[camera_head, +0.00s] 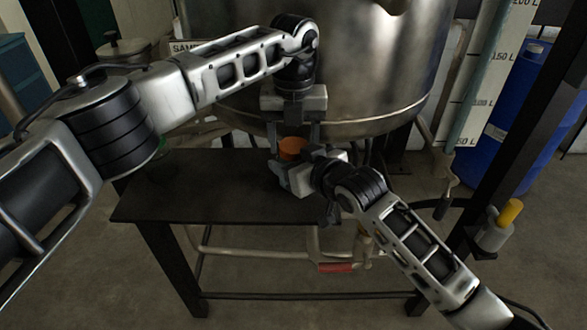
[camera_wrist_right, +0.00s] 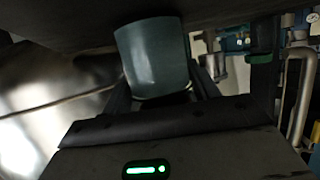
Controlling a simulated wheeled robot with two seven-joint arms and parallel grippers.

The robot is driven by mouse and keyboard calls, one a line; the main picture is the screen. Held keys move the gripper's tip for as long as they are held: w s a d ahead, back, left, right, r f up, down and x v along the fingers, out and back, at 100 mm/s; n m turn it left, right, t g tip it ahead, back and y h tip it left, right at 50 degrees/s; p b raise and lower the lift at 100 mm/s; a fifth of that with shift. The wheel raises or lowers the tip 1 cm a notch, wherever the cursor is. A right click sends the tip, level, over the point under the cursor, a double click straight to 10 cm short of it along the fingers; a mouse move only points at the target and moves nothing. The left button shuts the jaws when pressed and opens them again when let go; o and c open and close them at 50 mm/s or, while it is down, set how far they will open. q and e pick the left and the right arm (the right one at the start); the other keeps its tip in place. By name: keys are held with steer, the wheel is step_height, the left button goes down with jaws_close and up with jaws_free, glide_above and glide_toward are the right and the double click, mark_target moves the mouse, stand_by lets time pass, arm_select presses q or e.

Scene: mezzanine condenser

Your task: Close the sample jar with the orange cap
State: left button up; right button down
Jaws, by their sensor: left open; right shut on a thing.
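The orange cap (camera_head: 292,147) is above the dark table, between the fingers of my left gripper (camera_head: 294,143), which points down and is open around it. My right gripper (camera_head: 296,178) reaches in from the right just below the cap and is shut on the sample jar. In the right wrist view the jar is a grey-blue cylinder (camera_wrist_right: 155,57) between the fingers; its end nearer the gripper body is partly hidden. In the head view the jar is mostly hidden by the grippers. I cannot tell whether the cap is seated on the jar.
The dark table (camera_head: 200,201) is bare at its left and front. A large steel vessel (camera_head: 370,60) stands close behind the grippers. A blue drum (camera_head: 510,125) stands at right behind a dark post. A pipe with a red handle (camera_head: 336,267) runs below the table.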

arm_select(q)
steer(key=shift+c, duration=0.3)
steer(key=c, duration=0.7)
steer(key=o, duration=1.1)
steer(key=shift+o, duration=0.2)
step_height(320, 180, up, 12)
steer(key=shift+r, duration=0.1)
